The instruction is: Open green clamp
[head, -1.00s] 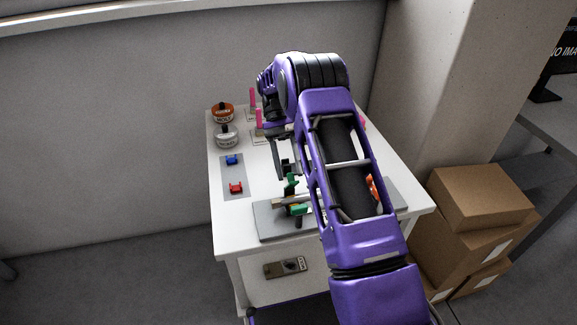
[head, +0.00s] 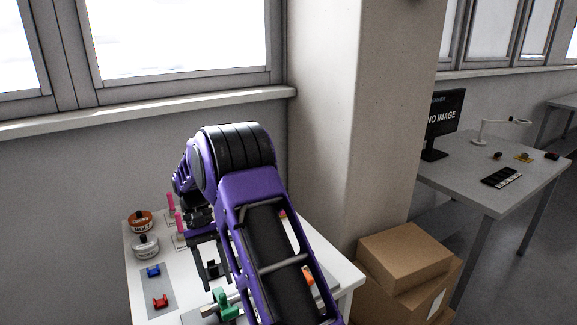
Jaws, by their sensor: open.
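The green clamp (head: 224,305) stands on the white table near the bottom edge of the head view. It is partly cut off by the frame and its lower part is not seen. My gripper (head: 211,277) hangs just above and behind the clamp, a little to its left. Its dark fingers are apart, with nothing seen between them. I cannot tell whether a finger touches the clamp. My purple arm covers the area right of the clamp.
Cardboard boxes (head: 405,255) are stacked right of the table.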

